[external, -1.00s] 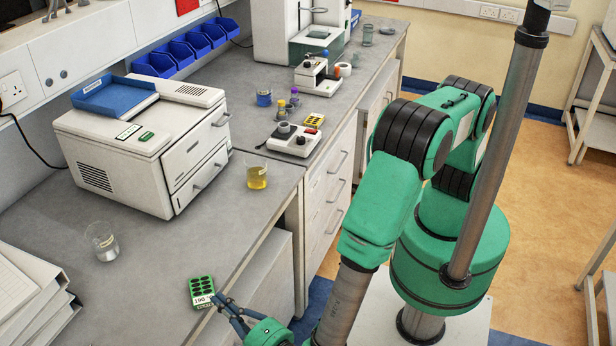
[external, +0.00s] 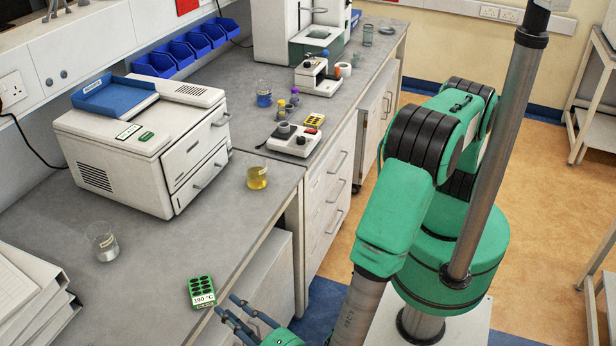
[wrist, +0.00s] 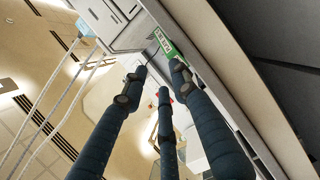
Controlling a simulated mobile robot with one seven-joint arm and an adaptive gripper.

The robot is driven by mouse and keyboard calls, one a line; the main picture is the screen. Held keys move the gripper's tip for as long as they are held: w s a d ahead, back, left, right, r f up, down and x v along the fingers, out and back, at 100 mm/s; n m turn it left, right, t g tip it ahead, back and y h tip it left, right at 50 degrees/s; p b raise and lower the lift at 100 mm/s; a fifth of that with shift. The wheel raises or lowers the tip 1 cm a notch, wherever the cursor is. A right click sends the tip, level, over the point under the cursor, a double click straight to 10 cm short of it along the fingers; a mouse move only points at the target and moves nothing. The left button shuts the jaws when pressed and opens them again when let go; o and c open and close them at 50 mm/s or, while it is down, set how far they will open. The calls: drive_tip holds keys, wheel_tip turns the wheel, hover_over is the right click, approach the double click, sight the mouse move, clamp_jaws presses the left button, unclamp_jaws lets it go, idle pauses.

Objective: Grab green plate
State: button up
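The green plate (external: 201,288), a small block with dark round wells and a white "190 °C" label, lies on the grey bench near its front edge. In the wrist view it shows small (wrist: 163,42) beyond the fingertips. My gripper (external: 228,309) is to the right of the plate and apart from it, off the bench's front edge. Its three blue fingers are spread open and empty, also in the wrist view (wrist: 160,76), where they point towards the plate.
The grey bench (external: 160,255) has clear room behind the plate. A clear beaker (external: 103,242), a beaker of yellow liquid (external: 257,177) and a white machine (external: 150,145) stand farther off. White binders (external: 30,300) are at the left. A cabinet is below the bench edge.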

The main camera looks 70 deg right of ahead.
drive_tip(key=v, duration=0.4)
